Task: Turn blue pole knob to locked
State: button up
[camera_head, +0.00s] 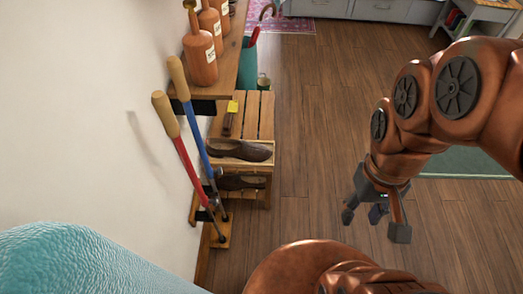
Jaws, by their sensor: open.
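A blue pole (194,137) with a tan wooden end piece leans by the white wall at the left. A red pole (187,160) with a similar wooden end (165,113) stands beside it, and the two come close together near their lower ends. Small grey metal parts (219,174) show low on the blue pole, too small to tell whether one is a knob or how it is set. My gripper (374,222) hangs over the floor to the right, well apart from the poles. Its fingers are spread and nothing is between them.
A slatted wooden rack (267,115) with brown shoes (240,150) stands right behind the poles. Copper-coloured bottles (201,58) stand on a wooden shelf above. A teal bin (247,66) is behind. Wooden floor (315,130) between rack and arm is clear. A teal textured surface (75,262) fills the lower left.

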aim_at(219, 171)
jog(key=z, duration=1.6)
jog(key=i, duration=0.35)
jog(key=u, duration=1.05)
jog(key=k, duration=0.2)
jog(key=u, duration=2.45)
